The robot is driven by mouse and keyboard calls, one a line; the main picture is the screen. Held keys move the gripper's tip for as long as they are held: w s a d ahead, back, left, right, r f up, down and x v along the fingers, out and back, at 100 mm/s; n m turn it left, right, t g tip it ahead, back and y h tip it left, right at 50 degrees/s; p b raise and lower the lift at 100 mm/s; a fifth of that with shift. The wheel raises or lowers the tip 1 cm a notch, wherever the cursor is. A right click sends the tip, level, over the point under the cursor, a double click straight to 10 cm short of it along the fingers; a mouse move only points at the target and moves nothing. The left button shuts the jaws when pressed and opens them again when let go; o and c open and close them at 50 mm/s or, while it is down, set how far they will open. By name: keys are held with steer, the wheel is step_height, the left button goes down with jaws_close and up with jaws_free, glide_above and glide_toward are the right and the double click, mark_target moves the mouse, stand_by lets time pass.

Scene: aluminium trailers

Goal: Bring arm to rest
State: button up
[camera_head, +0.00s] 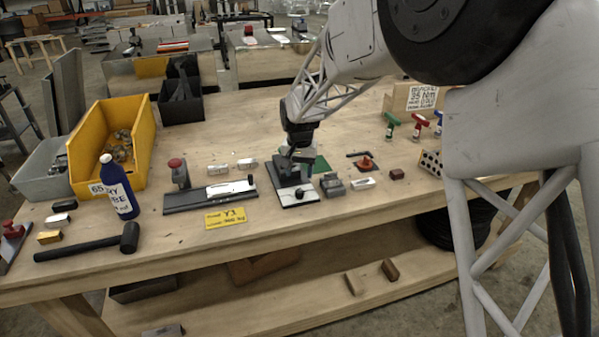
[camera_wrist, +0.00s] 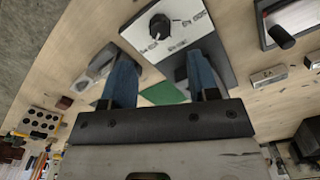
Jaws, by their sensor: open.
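My arm reaches down from the upper right in the head view, with my gripper (camera_head: 297,158) low over the workbench (camera_head: 345,125). It hangs just behind and above a small device with a white top and a black knob (camera_head: 299,194). In the wrist view my gripper (camera_wrist: 160,80) has its two blue-padded fingers apart, with nothing between them. The white-topped device (camera_wrist: 190,22) lies beyond the fingertips. A green flat piece (camera_wrist: 165,93) shows between the fingers. I cannot tell whether the fingers touch the device.
Close by stand a black-and-silver fixture (camera_head: 210,195), grey block (camera_head: 332,186) and dark red block (camera_head: 397,174). A blue bottle (camera_head: 120,190), yellow bin (camera_head: 92,135) and black mallet (camera_head: 95,246) are at left. The bench front right of the yellow sign (camera_head: 226,217) is clear.

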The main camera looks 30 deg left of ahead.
stand_by(0.3)
steer(key=s+d+r+m, duration=0.1)
steer(key=s+d+r, duration=0.3)
steer(key=d, duration=0.7)
steer(key=s+d+r+t, duration=0.15)
steer(key=d+r, duration=0.45)
steer(key=d, duration=0.6)
steer(key=s+d+r+m, duration=0.1)
steer(key=s+d+r, duration=0.3)
steer(key=d, duration=0.7)
steer(key=s+d+m+t, duration=0.1)
steer(key=s+d+m, duration=0.1)
steer(key=s+d, duration=1.9)
steer(key=s, duration=0.2)
steer(key=shift+s+d+f, duration=0.15)
steer(key=shift+s+f, duration=0.05)
steer(key=shift+s, duration=0.2)
